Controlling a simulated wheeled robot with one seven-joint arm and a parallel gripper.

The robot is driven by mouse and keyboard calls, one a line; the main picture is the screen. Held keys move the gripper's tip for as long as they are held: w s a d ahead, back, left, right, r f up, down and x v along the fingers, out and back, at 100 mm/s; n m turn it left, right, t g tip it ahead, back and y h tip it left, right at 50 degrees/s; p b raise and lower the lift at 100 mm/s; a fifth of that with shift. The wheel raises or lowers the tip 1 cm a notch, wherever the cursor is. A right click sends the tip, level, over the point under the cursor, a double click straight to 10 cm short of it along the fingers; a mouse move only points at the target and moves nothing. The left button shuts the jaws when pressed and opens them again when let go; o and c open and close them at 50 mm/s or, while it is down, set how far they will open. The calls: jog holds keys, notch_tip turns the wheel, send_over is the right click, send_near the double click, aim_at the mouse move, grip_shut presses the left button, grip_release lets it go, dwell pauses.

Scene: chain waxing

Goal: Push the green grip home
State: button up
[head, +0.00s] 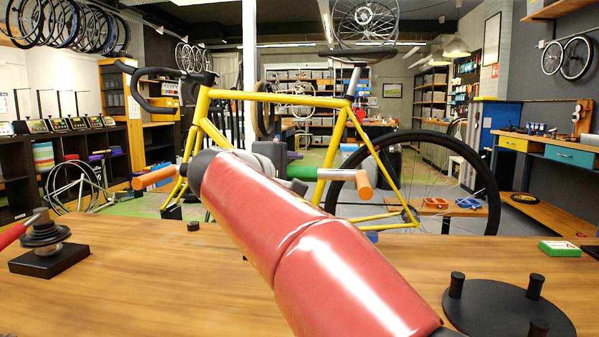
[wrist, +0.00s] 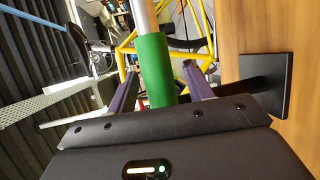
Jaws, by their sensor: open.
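The green grip (wrist: 155,68) is a smooth sleeve on a silver bar (wrist: 142,18) in the wrist view. The bar runs out of the grip's far end. My gripper (wrist: 160,72) is open, with one finger on each side of the green grip and a gap visible on both sides. The grip's near end runs down to the gripper's dark body, and I cannot tell whether they touch. In the head view the green grip (head: 302,172) shows just beyond my red arm, on the silver bar (head: 335,174). My arm hides part of the grip and most of my gripper.
An orange grip (head: 364,186) is at the bar's right, and another orange grip (head: 154,177) is at the left. A yellow bicycle (head: 270,97) stands behind. The wooden bench (head: 130,270) holds a black stand (head: 48,258) and a black pegged disc (head: 510,306). The bench's middle left is mostly clear.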

jog(key=shift+x, duration=1.1)
